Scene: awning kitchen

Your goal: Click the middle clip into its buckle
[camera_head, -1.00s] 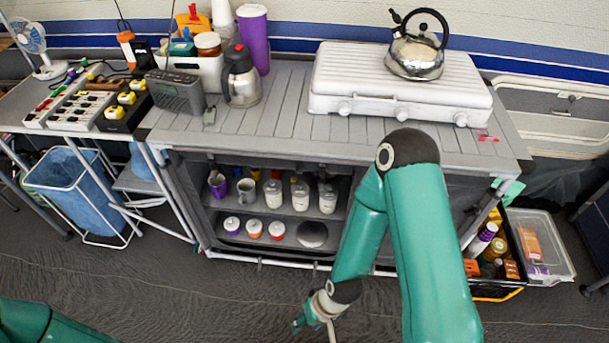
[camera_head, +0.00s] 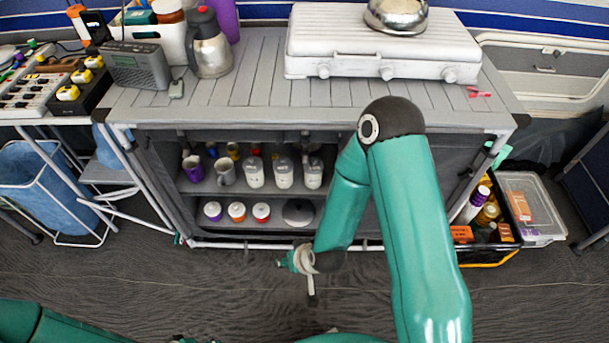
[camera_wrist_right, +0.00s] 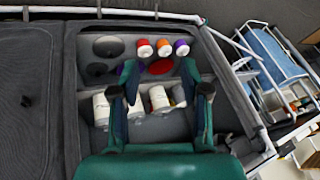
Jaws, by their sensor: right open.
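I cannot make out the middle clip or its buckle for certain in either view. A small grey piece (camera_head: 176,89) lies on the worktop in front of the radio, and a small pink-red piece (camera_head: 480,92) lies near the worktop's right end; both are too small to identify. My right gripper (camera_wrist_right: 161,92) is open and empty, its two fingers apart in front of the open cabinet shelves. In the head view my right arm reaches down in front of the cabinet, its wrist low near the floor.
The kitchen cabinet (camera_head: 155,170) holds cups and jars on its shelves. A white stove box (camera_head: 380,45) with a kettle (camera_head: 397,14), a radio (camera_head: 140,66) and a flask (camera_head: 208,45) stand on top. A bottle crate (camera_head: 487,252) stands at right. The floor in front is clear.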

